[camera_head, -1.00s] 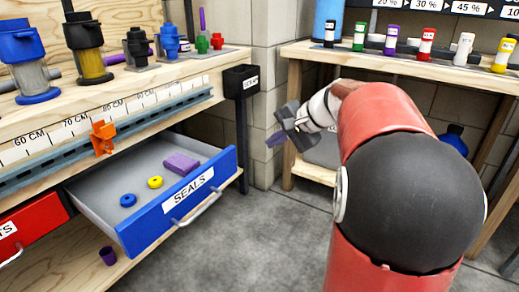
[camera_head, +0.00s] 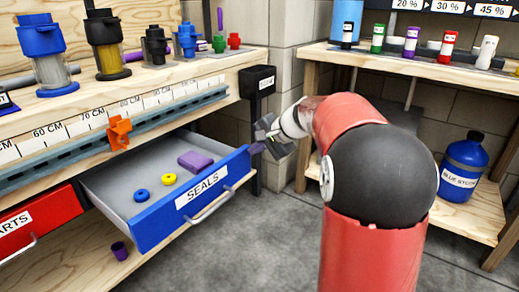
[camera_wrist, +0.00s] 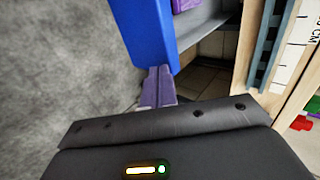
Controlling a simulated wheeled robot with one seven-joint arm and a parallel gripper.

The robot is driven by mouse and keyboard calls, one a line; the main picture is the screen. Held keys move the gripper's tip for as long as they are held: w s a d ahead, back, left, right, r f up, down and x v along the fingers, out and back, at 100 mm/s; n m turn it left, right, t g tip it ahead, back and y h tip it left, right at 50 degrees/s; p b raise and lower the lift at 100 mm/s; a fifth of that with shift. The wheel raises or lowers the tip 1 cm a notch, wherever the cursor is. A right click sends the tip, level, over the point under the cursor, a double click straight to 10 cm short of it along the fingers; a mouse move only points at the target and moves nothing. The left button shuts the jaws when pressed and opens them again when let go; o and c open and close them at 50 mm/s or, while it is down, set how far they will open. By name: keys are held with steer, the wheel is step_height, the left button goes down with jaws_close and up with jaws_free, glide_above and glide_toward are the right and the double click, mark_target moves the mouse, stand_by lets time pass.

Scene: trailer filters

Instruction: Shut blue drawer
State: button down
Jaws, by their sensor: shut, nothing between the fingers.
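The blue drawer (camera_head: 190,205) labelled SEALS is pulled out from under the workbench. A blue ring (camera_head: 141,195), a yellow ring (camera_head: 169,179) and a purple block (camera_head: 195,161) lie inside it. My gripper (camera_head: 257,148) is just off the right end of the drawer's blue front. In the wrist view its purple fingertips (camera_wrist: 158,87) are together and empty, close to the edge of the blue front (camera_wrist: 146,30). I cannot tell whether they touch it. The drawer's grey handle (camera_head: 209,209) is on the front face.
A red drawer (camera_head: 42,220) sits at the left. A small purple cup (camera_head: 120,251) stands on the lower shelf. A black bin (camera_head: 257,81) hangs at the bench's right end. A second bench (camera_head: 430,62) stands at the right, with a blue jug (camera_head: 463,167) below. The floor in front is clear.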

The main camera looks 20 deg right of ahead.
steer(key=w+a+p, duration=0.3)
steer(key=w+a, duration=0.1)
steer(key=w, duration=0.2)
steer(key=w+a+p, duration=0.4)
steer(key=w+a, duration=0.1)
steer(key=w, duration=0.2)
steer(key=w+a+p, duration=0.4)
steer(key=w+a, duration=0.1)
steer(key=w, duration=0.1)
steer(key=shift+w+a, duration=0.1)
steer(key=shift+w, duration=0.2)
steer(key=shift+w+a+r, duration=0.1)
steer(key=shift+w+r, duration=0.05)
steer(key=shift+a, duration=0.1)
